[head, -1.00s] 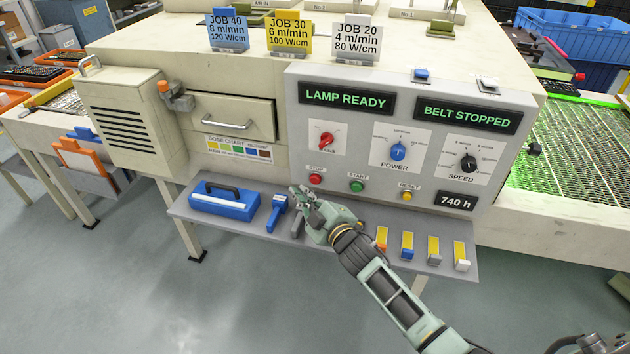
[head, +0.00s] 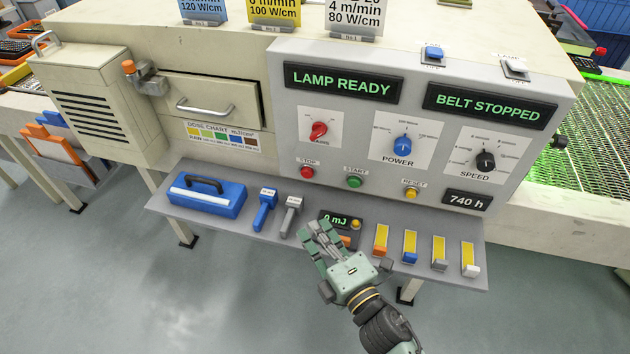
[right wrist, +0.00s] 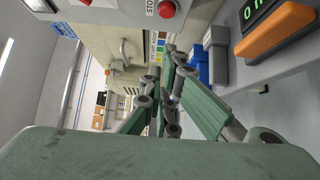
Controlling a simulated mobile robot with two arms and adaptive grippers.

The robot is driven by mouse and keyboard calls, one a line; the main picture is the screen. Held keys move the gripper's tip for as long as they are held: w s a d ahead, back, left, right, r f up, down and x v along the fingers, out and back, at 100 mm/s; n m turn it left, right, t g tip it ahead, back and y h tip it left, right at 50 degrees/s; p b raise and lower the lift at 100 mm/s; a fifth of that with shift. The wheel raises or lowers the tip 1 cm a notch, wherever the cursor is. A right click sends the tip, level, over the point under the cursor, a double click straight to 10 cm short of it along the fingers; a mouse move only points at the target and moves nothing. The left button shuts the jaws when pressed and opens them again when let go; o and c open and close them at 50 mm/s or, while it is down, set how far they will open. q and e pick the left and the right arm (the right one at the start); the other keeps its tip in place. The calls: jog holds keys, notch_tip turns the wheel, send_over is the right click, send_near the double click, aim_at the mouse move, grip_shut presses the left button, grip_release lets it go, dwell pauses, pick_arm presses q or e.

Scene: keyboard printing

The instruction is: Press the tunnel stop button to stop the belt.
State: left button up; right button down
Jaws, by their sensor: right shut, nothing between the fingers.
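The red stop button (head: 307,172) is on the lower left of the grey control panel (head: 330,150), under a STOP label. It also shows at the top of the right wrist view (right wrist: 167,9). The belt display (head: 490,105) reads BELT STOPPED. My right gripper (head: 318,232) is shut and empty over the front shelf, below the button and apart from it. In the right wrist view its fingers (right wrist: 170,85) point away from the camera, with the button above them. My left gripper is in neither view.
The green start button (head: 354,182) and yellow reset button (head: 411,193) sit to the right on the panel. The shelf (head: 470,278) holds a blue case (head: 207,195), two handled tools, a meter (head: 345,221) and several yellow strips. The lamp display (head: 343,83) reads LAMP READY.

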aim_at(307, 173)
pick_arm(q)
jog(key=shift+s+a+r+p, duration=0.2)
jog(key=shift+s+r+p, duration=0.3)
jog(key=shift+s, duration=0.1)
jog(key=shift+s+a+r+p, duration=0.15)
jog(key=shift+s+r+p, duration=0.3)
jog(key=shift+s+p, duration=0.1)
pick_arm(e)
jog(key=w+d+x, duration=0.1)
jog(key=d+x, duration=0.1)
jog(key=x, duration=1)
jog(key=shift+w, duration=0.45)
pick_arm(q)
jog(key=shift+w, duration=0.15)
